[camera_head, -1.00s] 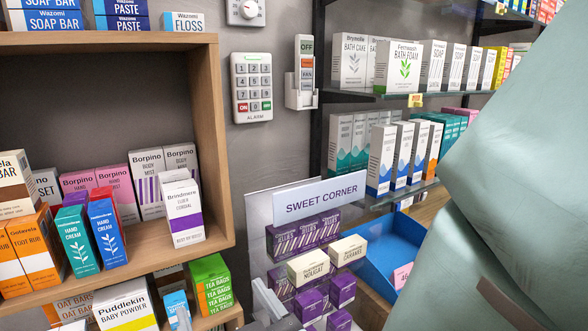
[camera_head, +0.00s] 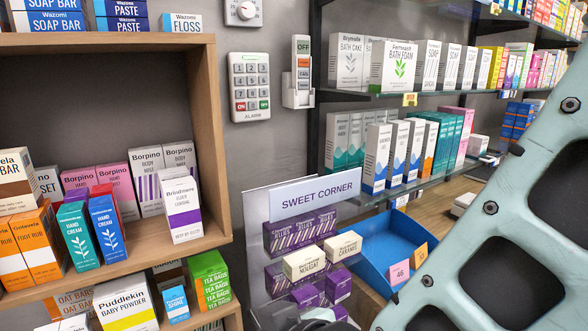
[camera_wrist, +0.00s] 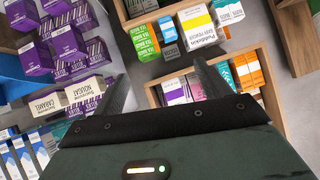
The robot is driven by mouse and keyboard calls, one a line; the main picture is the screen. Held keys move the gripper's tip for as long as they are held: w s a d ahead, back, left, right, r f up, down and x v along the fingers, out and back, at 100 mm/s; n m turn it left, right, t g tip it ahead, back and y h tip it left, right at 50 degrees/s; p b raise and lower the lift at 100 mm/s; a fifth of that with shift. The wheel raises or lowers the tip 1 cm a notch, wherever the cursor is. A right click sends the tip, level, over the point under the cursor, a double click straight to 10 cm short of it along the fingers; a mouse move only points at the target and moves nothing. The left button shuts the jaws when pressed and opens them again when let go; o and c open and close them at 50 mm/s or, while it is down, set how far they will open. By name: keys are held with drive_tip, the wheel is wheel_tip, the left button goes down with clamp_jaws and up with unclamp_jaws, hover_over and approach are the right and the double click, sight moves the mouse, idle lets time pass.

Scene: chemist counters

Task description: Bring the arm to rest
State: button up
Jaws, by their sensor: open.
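My gripper (camera_wrist: 162,72) shows in the wrist view with its two dark fingers spread apart. Nothing is held between them. In that view the shelf with cartons lies beyond the fingers, and the purple sweet boxes (camera_wrist: 65,50) are to the left. In the head view my pale green arm link fills the right side. A small grey part at the bottom edge there may be my gripper, but it is mostly cut off.
A wooden shelf unit (camera_head: 222,140) with cartons stands at left. A sweet corner sign (camera_head: 314,195) stands above purple boxes, beside a blue tray (camera_head: 375,245). Glass shelves (camera_head: 420,97) with cartons run along the right. A keypad (camera_head: 250,86) hangs on the wall.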

drive_tip(key=s+d+g+h, duration=0.3)
drive_tip(key=s+d+g, duration=0.1)
drive_tip(key=d, duration=0.5)
drive_tip(key=s+d+n+g+h, duration=0.1)
drive_tip(key=s+d+g+h, duration=0.2)
drive_tip(key=d, duration=0.7)
drive_tip(key=shift+s+d+f+g+h, duration=0.15)
drive_tip(key=shift+s+f+g+h, duration=0.2)
drive_tip(key=shift+g+h, duration=0.2)
